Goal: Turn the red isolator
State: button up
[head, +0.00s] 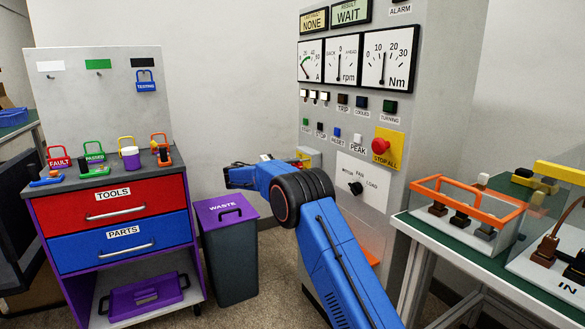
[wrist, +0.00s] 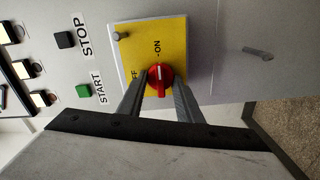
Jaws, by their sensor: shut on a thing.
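The red isolator (wrist: 160,78) is a round red knob on a yellow plate (wrist: 196,30) in the wrist view. The plate is marked ON above the knob and OFF to its left, partly hidden by a finger. A white line on the knob runs up and down in the picture, toward the ON mark. My gripper (wrist: 160,90) is shut on the knob, one finger on each side. In the head view the yellow plate (head: 310,155) shows behind my blue arm; the knob and fingertips are mostly hidden there.
Green START (wrist: 83,91) and black STOP (wrist: 64,40) buttons sit left of the plate. The red stop-all button (head: 382,146) and a black selector (head: 355,188) are on the panel. A waste bin (head: 228,255) stands left of the cabinet; a workbench (head: 490,258) stands right.

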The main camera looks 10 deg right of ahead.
jog(key=o, duration=1)
jog(key=shift+a+f, duration=0.1)
jog(key=shift+o, duration=0.2)
jog(key=shift+s+a, duration=0.1)
jog(key=v, duration=1.7)
jog(key=shift+a, duration=0.1)
